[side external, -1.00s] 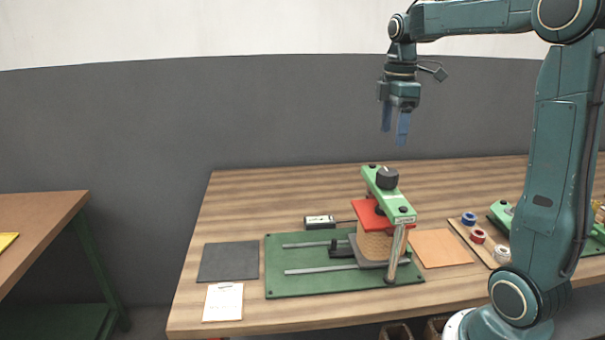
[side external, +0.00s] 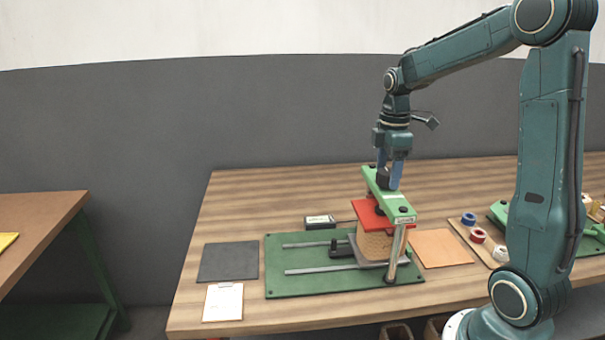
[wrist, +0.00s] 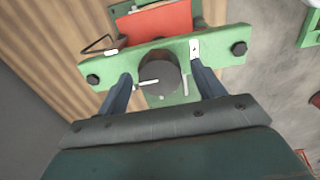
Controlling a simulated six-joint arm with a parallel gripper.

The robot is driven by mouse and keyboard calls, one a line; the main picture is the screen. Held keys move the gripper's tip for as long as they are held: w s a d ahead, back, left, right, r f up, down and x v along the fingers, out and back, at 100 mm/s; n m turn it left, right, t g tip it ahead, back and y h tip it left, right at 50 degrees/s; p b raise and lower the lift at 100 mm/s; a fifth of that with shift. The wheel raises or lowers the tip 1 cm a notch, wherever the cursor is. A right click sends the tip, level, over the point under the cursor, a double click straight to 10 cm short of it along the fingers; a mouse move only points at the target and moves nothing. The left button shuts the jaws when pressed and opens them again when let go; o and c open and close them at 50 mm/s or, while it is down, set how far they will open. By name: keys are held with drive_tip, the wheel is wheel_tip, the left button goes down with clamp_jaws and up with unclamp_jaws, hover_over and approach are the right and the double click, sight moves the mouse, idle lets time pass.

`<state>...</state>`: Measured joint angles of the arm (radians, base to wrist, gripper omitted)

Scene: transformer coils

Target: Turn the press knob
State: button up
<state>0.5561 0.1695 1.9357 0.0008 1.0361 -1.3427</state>
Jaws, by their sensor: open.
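The press knob (wrist: 159,79) is a dark round knob on top of the green press bar (wrist: 218,45). In the side view the knob (side external: 383,180) is partly hidden behind my gripper's fingers. My gripper (side external: 389,182) points down over the bar, with its blue fingers at the knob. In the wrist view my gripper (wrist: 160,82) is open, one finger on each side of the knob. A gap shows between the knob and each finger there. A red plate (side external: 369,214) lies under the bar, above a tan coil block (side external: 376,243).
The press stands on a green base (side external: 300,258) with metal rails. A dark mat (side external: 228,261), a white paper (side external: 223,302) and an orange sheet (side external: 440,248) lie around it. A tape tray (side external: 470,235) is to the right. The back left of the table is clear.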

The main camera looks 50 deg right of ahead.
drive_tip(key=shift+c, duration=0.5)
drive_tip(key=c, duration=0.9)
drive_tip(key=shift+m, duration=0.4)
